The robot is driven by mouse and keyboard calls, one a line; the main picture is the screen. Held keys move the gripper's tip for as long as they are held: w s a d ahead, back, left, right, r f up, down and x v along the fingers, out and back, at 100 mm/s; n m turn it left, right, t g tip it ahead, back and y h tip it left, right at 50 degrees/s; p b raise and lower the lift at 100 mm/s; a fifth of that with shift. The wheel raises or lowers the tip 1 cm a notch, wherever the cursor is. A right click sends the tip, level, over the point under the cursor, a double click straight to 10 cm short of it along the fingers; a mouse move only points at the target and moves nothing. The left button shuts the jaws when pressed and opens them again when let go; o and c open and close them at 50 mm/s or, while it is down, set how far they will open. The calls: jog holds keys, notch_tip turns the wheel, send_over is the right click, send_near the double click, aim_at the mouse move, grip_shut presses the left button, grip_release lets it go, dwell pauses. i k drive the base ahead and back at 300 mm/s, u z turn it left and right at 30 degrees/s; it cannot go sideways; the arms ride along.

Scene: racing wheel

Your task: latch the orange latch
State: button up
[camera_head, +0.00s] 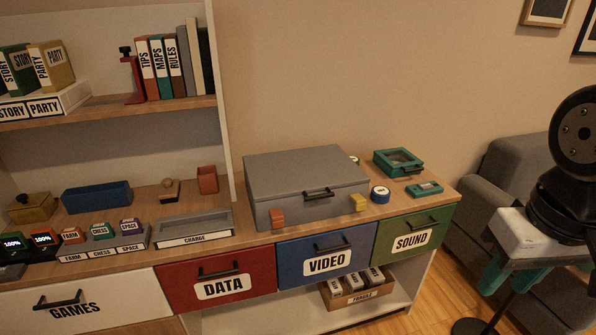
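The orange latch (277,217) is on the left part of the front of a grey case (300,172). The case lid is down. The latch is small, and I cannot tell whether it lies flat against the case or sticks out. A yellow latch (358,202) sits on the right part of the same front. A dark handle (318,194) is between them. My gripper (530,280) is at the right edge, well away from the case. Its teal fingers look spread apart, with nothing seen between them.
The case stands on a wooden cabinet top (230,243) above red, blue and green drawers. A grey sofa (515,165) stands behind my arm.

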aim_at(276, 215)
jog(key=k, duration=0.5)
jog(key=u, duration=1.95)
jog(key=i, duration=1.3)
jog(key=z, duration=2)
